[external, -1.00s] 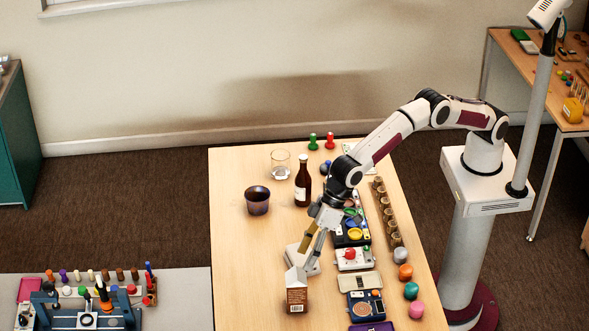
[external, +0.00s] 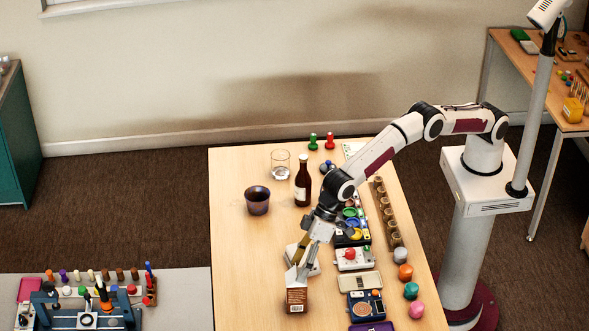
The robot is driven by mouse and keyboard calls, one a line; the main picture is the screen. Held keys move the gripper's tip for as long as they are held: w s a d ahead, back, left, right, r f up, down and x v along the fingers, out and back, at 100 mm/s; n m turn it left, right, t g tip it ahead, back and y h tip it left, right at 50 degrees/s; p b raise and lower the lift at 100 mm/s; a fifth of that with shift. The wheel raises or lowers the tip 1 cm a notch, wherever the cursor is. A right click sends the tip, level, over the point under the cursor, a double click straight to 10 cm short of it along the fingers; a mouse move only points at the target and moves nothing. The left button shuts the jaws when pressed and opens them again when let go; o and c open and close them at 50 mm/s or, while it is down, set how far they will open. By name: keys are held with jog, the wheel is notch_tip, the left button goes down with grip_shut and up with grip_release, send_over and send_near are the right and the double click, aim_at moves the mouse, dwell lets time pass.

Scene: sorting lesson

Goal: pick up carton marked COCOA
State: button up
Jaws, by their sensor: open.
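A small brown carton with a pale gabled top (external: 297,299) stands upright near the front of the wooden table. Its lettering is too small to read in the external view. My gripper (external: 299,272) is open, pointing down at the carton's top. Its fingers overlap the gabled top in the picture. I cannot tell whether they touch it. A pale grey object (external: 312,268) is partly hidden behind my gripper.
A dark bottle (external: 302,185), a dark cup (external: 257,201) and a clear glass (external: 280,162) stand farther back. Small boxes and devices, including a blue one (external: 365,305), line the right side. The table (external: 245,270) is clear left of the carton.

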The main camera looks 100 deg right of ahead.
jog(key=shift+w+a+f, duration=0.1)
jog(key=shift+w+f, duration=0.05)
jog(key=shift+f, duration=0.1)
dwell(0.4)
jog(key=c, duration=0.9)
